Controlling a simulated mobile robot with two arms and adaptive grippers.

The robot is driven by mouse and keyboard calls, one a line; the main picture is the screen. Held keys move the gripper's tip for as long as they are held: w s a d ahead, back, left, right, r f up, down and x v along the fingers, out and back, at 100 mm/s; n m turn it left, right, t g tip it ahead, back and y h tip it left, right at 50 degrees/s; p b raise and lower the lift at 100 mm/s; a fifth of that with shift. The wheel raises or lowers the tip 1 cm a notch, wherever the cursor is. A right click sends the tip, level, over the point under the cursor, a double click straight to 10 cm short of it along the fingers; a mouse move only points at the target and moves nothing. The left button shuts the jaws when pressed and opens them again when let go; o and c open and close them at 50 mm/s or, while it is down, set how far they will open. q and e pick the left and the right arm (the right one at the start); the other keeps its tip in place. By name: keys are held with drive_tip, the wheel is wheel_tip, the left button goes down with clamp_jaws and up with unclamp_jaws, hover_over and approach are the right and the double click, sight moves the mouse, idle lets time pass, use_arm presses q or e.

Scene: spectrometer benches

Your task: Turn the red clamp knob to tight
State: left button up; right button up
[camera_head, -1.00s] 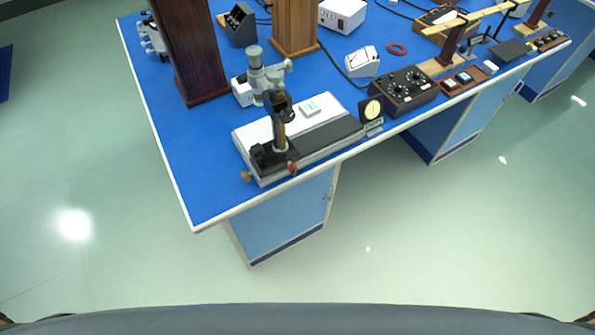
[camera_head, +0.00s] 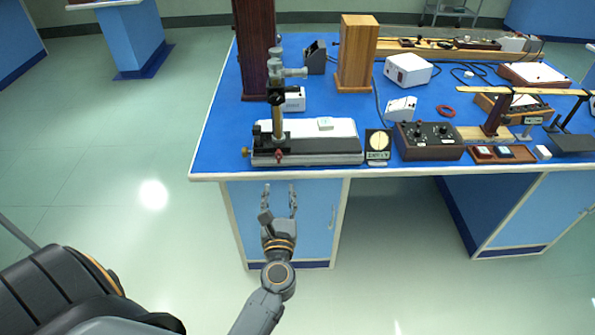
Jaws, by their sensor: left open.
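The small red clamp knob (camera_head: 278,154) is on the front side of the instrument base (camera_head: 320,158), near the foot of its upright column (camera_head: 277,118). The instrument stands near the front edge of the blue-topped bench. A brass-coloured knob (camera_head: 245,152) sits at the base's left end. My left gripper (camera_head: 280,188) is open and empty, its fingers pointing up the picture toward the bench. It is in front of the bench cabinet and shows below the red knob, apart from it. My right gripper is not in view.
The bench edge (camera_head: 215,177) lies between my gripper and the instrument. A round dial on a stand (camera_head: 377,143) and a dark control box (camera_head: 430,141) stand to the right. Wooden pillars (camera_head: 357,55) rise behind. The blue top left of the instrument is clear.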

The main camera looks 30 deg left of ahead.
sight(279, 156)
use_arm(q)
drive_tip(key=x, duration=1.3)
drive_tip(key=shift+w+a+f, duration=0.1)
drive_tip(key=shift+a, duration=0.05)
drive_tip(key=shift+w+a, duration=0.15)
drive_tip(key=shift+w, duration=0.15)
drive_tip(key=shift+c, duration=0.3)
drive_tip(key=c, duration=0.7)
clamp_jaws()
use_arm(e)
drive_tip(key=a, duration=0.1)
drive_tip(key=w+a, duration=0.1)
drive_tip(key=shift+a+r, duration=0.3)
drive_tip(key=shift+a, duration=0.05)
